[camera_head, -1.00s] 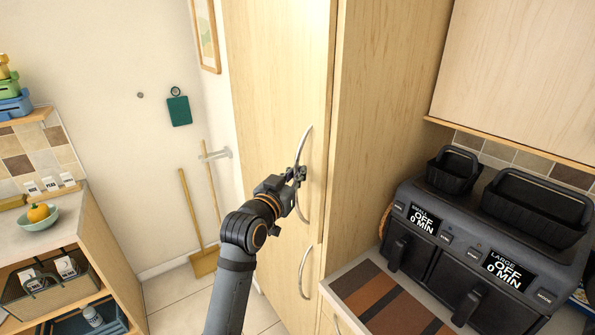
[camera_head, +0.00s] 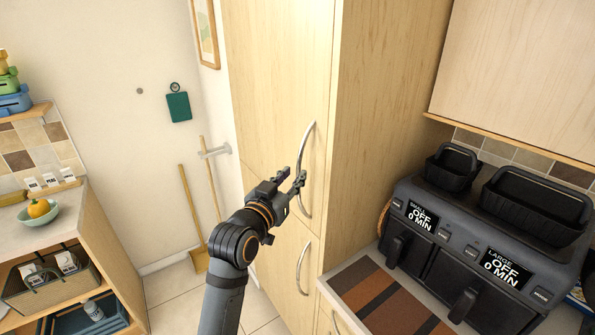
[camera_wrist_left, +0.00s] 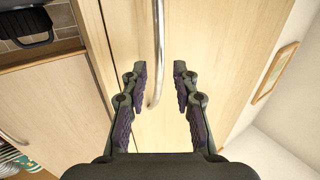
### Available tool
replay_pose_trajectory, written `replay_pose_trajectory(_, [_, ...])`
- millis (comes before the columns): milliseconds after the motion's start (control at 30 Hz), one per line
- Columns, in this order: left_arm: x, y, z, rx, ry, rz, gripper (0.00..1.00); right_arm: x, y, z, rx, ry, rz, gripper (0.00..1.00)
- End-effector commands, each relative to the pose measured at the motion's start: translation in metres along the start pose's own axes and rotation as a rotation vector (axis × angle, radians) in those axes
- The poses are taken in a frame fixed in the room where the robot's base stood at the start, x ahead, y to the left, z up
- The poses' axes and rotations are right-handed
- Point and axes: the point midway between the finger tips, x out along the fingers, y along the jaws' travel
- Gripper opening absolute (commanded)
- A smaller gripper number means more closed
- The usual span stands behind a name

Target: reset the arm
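My left gripper (camera_head: 290,180) is in front of the tall wooden cabinet (camera_head: 275,75), close to its upper curved metal handle (camera_head: 311,140). In the left wrist view the fingers of my left gripper (camera_wrist_left: 160,90) are spread wide with nothing between their pads. The handle (camera_wrist_left: 159,45) shows beyond the fingertips there, its lower end in line with the gap. The cabinet door looks shut. My right gripper is not in any view.
A lower handle (camera_head: 304,270) is below the gripper. A black air fryer (camera_head: 455,235) and a striped mat (camera_head: 375,295) are on the counter at right. A shelf unit (camera_head: 95,240) with a bowl (camera_head: 38,214) stands at left. A broom (camera_head: 192,215) leans on the wall.

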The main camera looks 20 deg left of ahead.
Motion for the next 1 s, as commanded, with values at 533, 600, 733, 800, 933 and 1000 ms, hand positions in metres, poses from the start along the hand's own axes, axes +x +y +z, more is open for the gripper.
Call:
replay_pose_trajectory(533, [-0.034, 0.001, 0.000, 0.000, 0.000, 0.001, 0.29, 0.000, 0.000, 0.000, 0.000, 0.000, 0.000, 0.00])
replay_pose_trajectory(600, [-0.034, 0.001, 0.000, 0.000, 0.000, 0.001, 0.29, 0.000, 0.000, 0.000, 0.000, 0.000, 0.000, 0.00])
replay_pose_trajectory(733, [-0.035, 0.001, 0.008, 0.002, -0.023, 0.000, 0.29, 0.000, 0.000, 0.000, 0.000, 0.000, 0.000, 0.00])
replay_pose_trajectory(800, [-0.039, 0.000, 0.032, 0.006, -0.095, -0.001, 0.29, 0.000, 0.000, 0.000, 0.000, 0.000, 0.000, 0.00])
replay_pose_trajectory(933, [-0.068, -0.004, 0.120, 0.019, -0.372, -0.009, 0.29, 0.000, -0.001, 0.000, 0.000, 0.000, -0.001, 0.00])
replay_pose_trajectory(1000, [-0.096, -0.007, 0.171, 0.024, -0.545, -0.019, 0.29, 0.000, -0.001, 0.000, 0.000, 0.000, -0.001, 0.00])
